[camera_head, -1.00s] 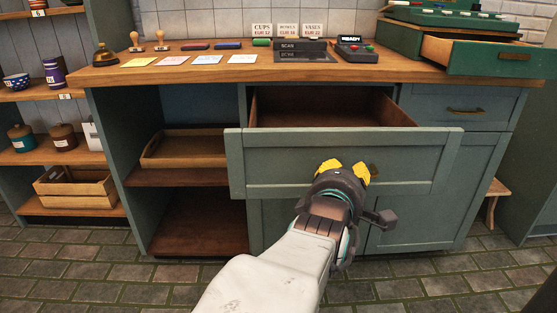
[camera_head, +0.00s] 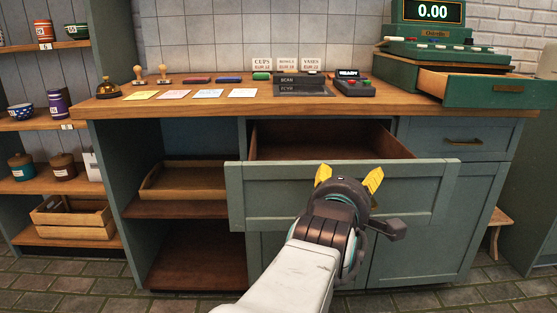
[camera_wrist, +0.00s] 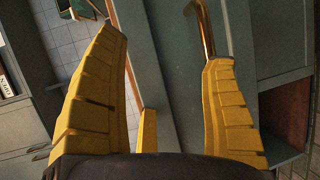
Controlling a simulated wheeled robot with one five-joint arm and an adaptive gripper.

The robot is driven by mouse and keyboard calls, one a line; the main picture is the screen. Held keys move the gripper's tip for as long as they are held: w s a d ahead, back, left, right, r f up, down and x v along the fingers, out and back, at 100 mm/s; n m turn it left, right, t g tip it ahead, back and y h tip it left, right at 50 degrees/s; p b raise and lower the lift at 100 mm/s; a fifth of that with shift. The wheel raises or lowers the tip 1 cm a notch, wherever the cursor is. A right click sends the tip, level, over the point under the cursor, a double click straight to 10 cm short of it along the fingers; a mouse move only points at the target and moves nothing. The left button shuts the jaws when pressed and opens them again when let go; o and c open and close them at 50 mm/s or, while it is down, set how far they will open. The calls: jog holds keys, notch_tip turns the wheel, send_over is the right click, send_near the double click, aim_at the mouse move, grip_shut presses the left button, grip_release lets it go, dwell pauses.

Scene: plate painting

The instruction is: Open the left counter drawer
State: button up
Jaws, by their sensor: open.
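The left counter drawer (camera_head: 275,192) is a blue-green panelled drawer under the wooden counter. It stands pulled out, and its brown inside shows above the front. My gripper (camera_head: 348,177) is in front of the drawer front, right of its middle, with its two yellow fingers spread apart. In the wrist view my gripper (camera_wrist: 165,55) is open, with nothing clearly held between the fingers. A brass handle (camera_wrist: 203,28) shows there close to the right fingertip; I cannot tell whether they touch. The head view hides this handle behind my gripper.
A closed drawer (camera_head: 455,138) with a brass handle is to the right. Open shelves with a wooden tray (camera_head: 182,183) are to the left. The counter (camera_head: 210,105) carries a bell, stamps, cards and devices. A green cash register (camera_head: 425,45) has its drawer out.

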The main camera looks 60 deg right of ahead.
aim_at(352, 161)
notch_tip(352, 161, up, 3)
jog(key=shift+f, duration=0.1)
jog(key=shift+c, duration=0.9)
jog(key=shift+r, duration=1.2)
